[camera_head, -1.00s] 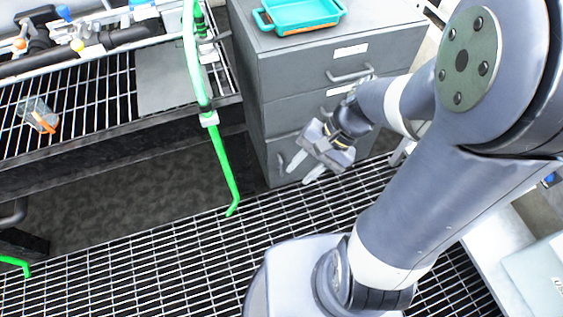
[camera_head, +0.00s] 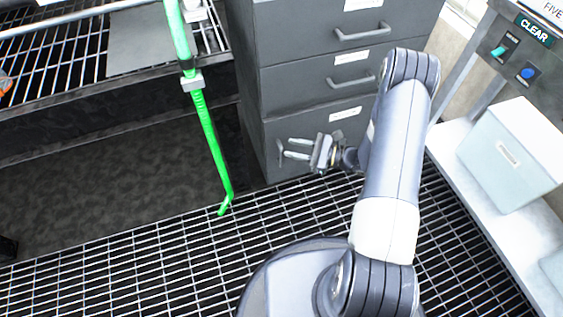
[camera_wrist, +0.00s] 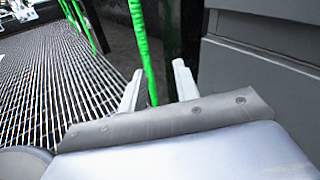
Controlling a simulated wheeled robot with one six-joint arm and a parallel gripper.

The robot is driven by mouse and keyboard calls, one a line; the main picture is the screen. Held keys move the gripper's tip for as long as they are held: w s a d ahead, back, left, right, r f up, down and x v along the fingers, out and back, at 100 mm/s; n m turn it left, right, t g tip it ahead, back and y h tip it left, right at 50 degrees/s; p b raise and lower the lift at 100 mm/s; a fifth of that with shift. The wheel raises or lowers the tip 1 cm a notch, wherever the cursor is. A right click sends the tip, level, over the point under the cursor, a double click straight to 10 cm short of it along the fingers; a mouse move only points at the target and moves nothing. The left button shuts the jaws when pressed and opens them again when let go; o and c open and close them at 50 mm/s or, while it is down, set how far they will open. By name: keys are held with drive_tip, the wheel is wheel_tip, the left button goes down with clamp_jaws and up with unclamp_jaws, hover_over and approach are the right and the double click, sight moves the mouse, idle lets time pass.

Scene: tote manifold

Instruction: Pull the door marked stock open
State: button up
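The grey cabinet's lowest front (camera_head: 318,140) carries a white label (camera_head: 345,113) that is too small to read. It looks like a shut door with an upright handle (camera_head: 280,152) near its left edge. I cannot confirm that it is the one marked stock. My gripper (camera_head: 288,147) is in front of this door, fingers pointing left, with the tips close to the handle in the picture. I cannot tell whether they touch it. The wrist view shows the two fingers (camera_wrist: 157,80) apart with nothing held between them; part of the grey cabinet (camera_wrist: 262,75) is at right.
Two shut drawers with bar handles (camera_head: 362,34) sit above the door. A green hose (camera_head: 208,135) hangs left of the cabinet; it passes behind the fingers in the wrist view. Open grating floor (camera_head: 150,260) lies in front. A white box (camera_head: 508,155) stands on the right bench.

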drive_tip(key=w+d+f+m+t+h+b, duration=0.1)
drive_tip(key=d+f+m+t+b, duration=0.15)
drive_tip(key=f, duration=0.55)
drive_tip(key=w+d+f+m+t+h+b, duration=0.1)
drive_tip(key=d+f+m+t+b, duration=0.2)
drive_tip(key=f, duration=0.5)
drive_tip(key=b, duration=0.2)
hover_over(281, 166)
drive_tip(key=shift+w+d+r+m, duration=0.1)
drive_tip(key=shift+w+r+m, duration=0.15)
drive_tip(key=shift+w+r, duration=0.1)
drive_tip(key=shift+c, duration=0.5)
clamp_jaws()
